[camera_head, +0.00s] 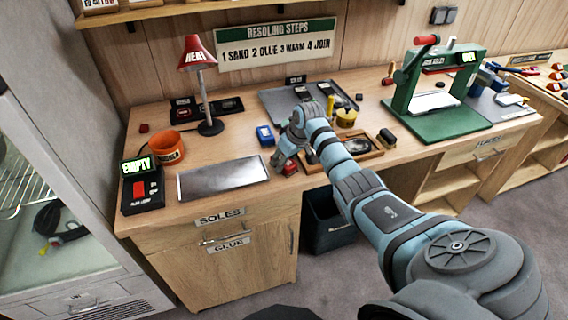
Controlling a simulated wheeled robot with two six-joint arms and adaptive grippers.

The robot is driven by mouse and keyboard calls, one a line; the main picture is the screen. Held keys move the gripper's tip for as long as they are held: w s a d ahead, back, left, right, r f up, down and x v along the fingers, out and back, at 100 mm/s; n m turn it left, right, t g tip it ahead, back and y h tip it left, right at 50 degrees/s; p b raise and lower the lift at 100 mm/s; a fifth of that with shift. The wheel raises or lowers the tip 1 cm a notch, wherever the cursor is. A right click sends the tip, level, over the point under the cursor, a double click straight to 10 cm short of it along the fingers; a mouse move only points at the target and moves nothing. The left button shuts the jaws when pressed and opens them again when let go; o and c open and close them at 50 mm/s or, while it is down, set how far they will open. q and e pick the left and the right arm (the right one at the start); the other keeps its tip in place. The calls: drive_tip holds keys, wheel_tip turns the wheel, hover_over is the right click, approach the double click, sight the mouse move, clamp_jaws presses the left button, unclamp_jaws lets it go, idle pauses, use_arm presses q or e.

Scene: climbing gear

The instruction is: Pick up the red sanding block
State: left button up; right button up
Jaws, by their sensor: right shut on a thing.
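The red sanding block (290,169) is a small red piece at the front edge of the workbench, left of the wooden tray. My right gripper (283,163) reaches down over it from above, with its arm coming in from the lower right. The right gripper is shut on the red sanding block, and its fingers hide part of it. I cannot tell whether the block still touches the bench top. My left gripper is not in view.
A blue box (265,136) stands just behind left of the gripper. A wooden tray (371,151) lies right, partly behind my arm. A metal plate (222,177), an orange ring (167,148) and a red lamp (196,54) are left. A green press (433,119) stands right.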

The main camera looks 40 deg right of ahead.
wheel_tip(320, 180, up, 20)
drive_tip(key=p, duration=0.2)
